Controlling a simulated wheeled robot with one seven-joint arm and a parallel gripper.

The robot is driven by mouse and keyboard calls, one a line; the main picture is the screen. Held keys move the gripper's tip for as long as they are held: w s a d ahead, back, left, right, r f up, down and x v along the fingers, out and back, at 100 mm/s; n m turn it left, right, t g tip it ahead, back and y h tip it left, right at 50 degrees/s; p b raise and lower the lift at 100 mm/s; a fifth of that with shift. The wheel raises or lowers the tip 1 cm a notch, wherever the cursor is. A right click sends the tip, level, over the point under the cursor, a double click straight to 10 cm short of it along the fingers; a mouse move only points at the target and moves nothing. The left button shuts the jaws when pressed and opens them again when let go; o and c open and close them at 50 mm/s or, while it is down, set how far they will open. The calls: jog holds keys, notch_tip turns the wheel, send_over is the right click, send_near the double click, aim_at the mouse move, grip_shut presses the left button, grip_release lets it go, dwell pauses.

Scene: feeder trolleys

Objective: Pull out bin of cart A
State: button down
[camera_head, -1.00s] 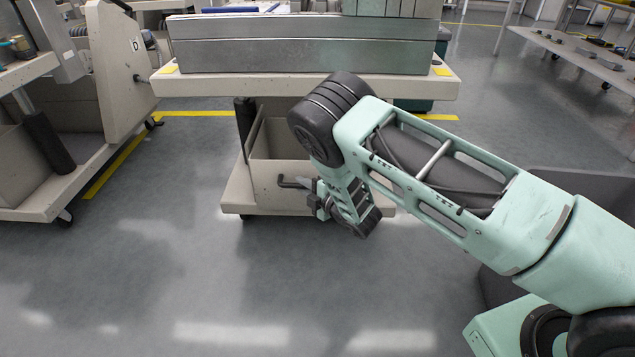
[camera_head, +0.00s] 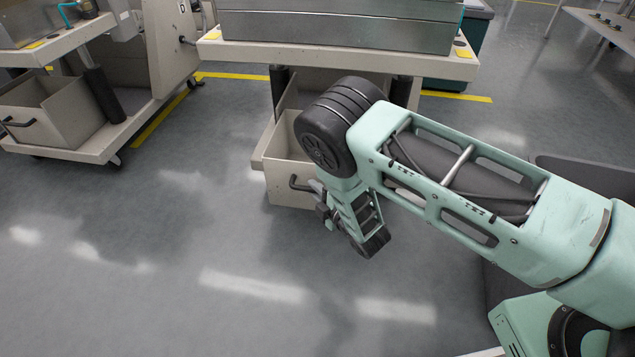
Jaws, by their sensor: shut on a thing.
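The centre cart (camera_head: 258,158) has a beige lower shelf and tabletop; no letter A shows on it. Its beige bin (camera_head: 280,170) sits low under the tabletop and its front sticks out past the shelf's front edge. A dark bar handle (camera_head: 296,184) is on the bin's front. My gripper (camera_head: 318,194) is shut on the handle, at its right end. My arm hides the right part of the bin and most of the fingers.
Another cart (camera_head: 90,150) stands at the left with its own handled bin (camera_head: 40,115). A metal block (camera_head: 340,30) lies on the centre cart's tabletop (camera_head: 330,58). A shelf table (camera_head: 600,30) is at the back right. The floor in front is clear.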

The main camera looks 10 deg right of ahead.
jog(key=c, duration=1.4)
grip_release()
jog(key=p+v, duration=0.7)
jog(key=v, duration=1)
jog(key=shift+s+p, duration=0.2)
jog(key=shift+p, duration=0.1)
jog(key=shift+d, duration=0.1)
